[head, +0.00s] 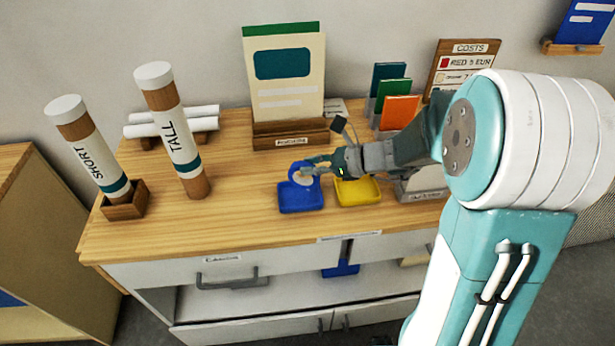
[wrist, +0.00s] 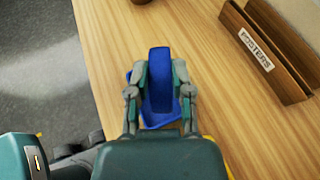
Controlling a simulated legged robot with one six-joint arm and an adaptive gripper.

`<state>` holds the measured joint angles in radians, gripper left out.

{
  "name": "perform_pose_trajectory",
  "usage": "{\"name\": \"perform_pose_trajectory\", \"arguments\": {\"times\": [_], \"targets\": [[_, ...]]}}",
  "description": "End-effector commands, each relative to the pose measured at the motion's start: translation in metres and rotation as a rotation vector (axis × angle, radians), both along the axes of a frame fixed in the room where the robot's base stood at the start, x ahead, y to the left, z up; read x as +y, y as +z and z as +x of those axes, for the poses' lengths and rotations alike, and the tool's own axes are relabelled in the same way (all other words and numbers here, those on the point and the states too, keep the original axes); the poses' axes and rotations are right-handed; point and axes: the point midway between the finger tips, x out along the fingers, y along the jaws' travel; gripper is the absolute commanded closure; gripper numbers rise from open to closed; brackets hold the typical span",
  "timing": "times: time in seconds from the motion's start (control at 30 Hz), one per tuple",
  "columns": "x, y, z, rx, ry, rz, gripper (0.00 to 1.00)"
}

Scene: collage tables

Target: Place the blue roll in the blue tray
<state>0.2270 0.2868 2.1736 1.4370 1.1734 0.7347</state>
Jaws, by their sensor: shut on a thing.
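The blue roll (head: 299,168) is a ring of tape with a pale core, held upright at the back of the blue tray in the head view. It also shows as a dark blue band in the wrist view (wrist: 160,80). My gripper (head: 312,168) is shut on the blue roll, with a finger on each side of it in the wrist view (wrist: 160,88). The blue tray (head: 301,200) lies on the wooden top directly below and in front of the roll. Whether the roll touches the tray cannot be told. The gripper hides part of the roll and tray.
A yellow tray (head: 358,192) stands right of the blue tray. A poster stand (head: 290,135) is behind, and card holders (head: 398,112) stand at the back right. The wood between is clear.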

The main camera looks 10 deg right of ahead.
Motion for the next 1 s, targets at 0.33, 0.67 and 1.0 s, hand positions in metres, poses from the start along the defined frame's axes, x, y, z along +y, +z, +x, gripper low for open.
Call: {"name": "perform_pose_trajectory", "arguments": {"times": [0.33,0.67,1.0], "targets": [[0.008,-0.040,0.000,0.002,0.001,0.000,1.00],[0.008,-0.042,0.000,0.002,0.001,0.000,0.67],[0.008,-0.042,0.000,0.001,0.001,-0.001,0.37]]}}
